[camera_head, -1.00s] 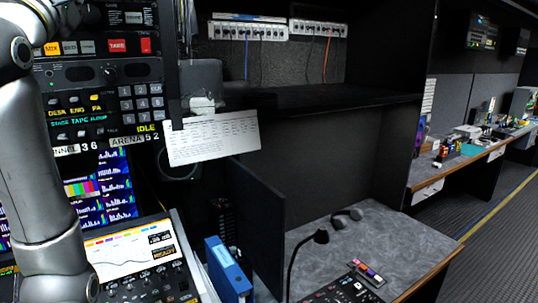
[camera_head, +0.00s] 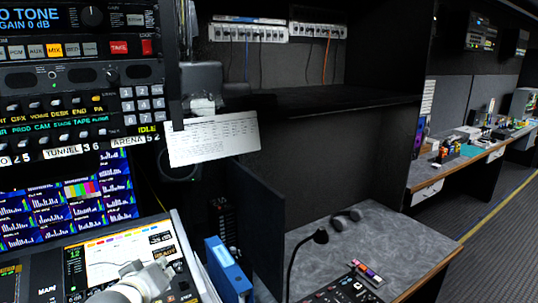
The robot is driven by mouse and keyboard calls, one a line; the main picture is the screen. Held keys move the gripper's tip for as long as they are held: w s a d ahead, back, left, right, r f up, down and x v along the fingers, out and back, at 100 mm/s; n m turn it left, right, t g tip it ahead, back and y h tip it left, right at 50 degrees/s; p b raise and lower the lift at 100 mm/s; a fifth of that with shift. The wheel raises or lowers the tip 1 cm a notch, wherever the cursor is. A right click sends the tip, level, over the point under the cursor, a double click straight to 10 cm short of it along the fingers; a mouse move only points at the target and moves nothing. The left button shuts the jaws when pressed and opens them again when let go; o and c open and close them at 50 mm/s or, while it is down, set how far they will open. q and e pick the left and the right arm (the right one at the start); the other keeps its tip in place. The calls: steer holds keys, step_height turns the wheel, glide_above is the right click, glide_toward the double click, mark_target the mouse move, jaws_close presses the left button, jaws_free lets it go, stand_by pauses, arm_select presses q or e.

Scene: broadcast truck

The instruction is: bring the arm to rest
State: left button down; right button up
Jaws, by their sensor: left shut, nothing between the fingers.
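My left gripper (camera_head: 135,268) shows at the bottom left, low in front of the lit screen of the console (camera_head: 105,255). It is shut and empty, and only a small part of it and its grey wrist is in the picture. The rest of the left arm is out of the frame. My right gripper is not in view.
A rack of lit buttons and meter screens (camera_head: 65,195) stands at the left. A blue binder (camera_head: 227,268) stands right of the console. A paper sheet (camera_head: 213,138) hangs above it. A grey desk (camera_head: 400,245) holds headphones (camera_head: 345,218) and a gooseneck microphone (camera_head: 320,237).

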arm_select(q)
steer(key=s+d+f+m+g, duration=0.2)
steer(key=s+f+m+g, duration=0.25)
steer(key=s+f, duration=0.95)
steer(key=s+d+f+m+g, duration=0.1)
steer(key=s+f+m+g, duration=0.35)
steer(key=s+f, duration=0.9)
steer(key=s+f+g+b, duration=0.1)
steer(key=s+f+b, duration=0.2)
steer(key=f, duration=1.1)
steer(key=s+f+b, duration=0.2)
steer(key=f, duration=1.2)
steer(key=s+a+f+g+b, duration=0.1)
steer(key=s+a+f+b, duration=0.2)
steer(key=s+f, duration=1.3)
step_height(320, 180, down, 4)
steer(key=shift+s+r+g+b, duration=0.25)
steer(key=shift+s+g+b, duration=0.05)
steer(key=shift+b, duration=0.35)
